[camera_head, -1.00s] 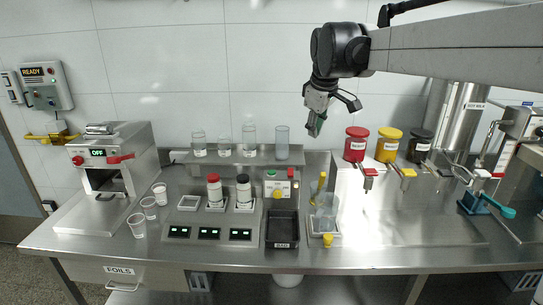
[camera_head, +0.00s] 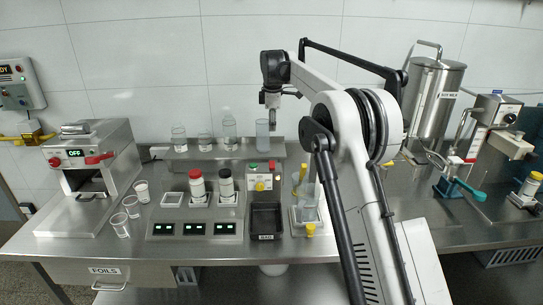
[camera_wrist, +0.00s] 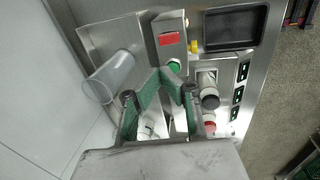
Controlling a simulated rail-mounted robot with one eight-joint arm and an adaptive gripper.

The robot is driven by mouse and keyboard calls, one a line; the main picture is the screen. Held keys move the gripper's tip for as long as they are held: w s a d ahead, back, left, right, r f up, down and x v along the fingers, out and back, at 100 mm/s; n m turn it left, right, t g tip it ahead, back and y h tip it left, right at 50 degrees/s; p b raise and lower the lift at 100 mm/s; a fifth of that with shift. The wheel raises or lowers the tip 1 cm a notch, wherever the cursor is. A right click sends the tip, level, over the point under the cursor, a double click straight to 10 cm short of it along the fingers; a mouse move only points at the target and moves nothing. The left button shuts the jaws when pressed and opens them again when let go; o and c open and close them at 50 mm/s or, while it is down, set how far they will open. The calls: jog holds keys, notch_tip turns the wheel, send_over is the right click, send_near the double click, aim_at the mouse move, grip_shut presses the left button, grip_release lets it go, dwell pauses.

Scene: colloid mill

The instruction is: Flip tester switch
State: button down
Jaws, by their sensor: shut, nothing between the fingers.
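A small grey control box (camera_head: 262,180) stands behind the black tray. It has a green and a red button on top and a yellow knob on its front; no lettering names it as the tester. In the wrist view the box (camera_wrist: 172,38) shows a red label, a green button (camera_wrist: 174,66) and part of the yellow knob (camera_wrist: 194,46). My gripper (camera_head: 272,118) hangs above the back shelf near the clear cylinder, up and behind the box. In the wrist view my gripper's green fingers (camera_wrist: 168,77) are shut and empty, close to the green button in the picture. The switch's setting is unclear.
A clear cylinder (camera_head: 262,135) and several glasses stand on the back shelf. The black tray (camera_head: 265,221) lies in front of the box. A red-capped bottle (camera_head: 196,185) and a black-capped bottle (camera_head: 226,184) stand left of it. My arm covers the counter to the right.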

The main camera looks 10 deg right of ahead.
aim_at(271, 162)
jog(key=w+f, duration=0.1)
jog(key=f, duration=0.4)
jog(key=f+p, duration=0.1)
jog(key=f, duration=0.3)
jog(key=w+f+p, duration=0.1)
jog(key=f, duration=0.4)
jog(key=shift+w+d+f, duration=0.1)
jog(key=shift+w+f, duration=0.2)
jog(key=shift+w, duration=0.05)
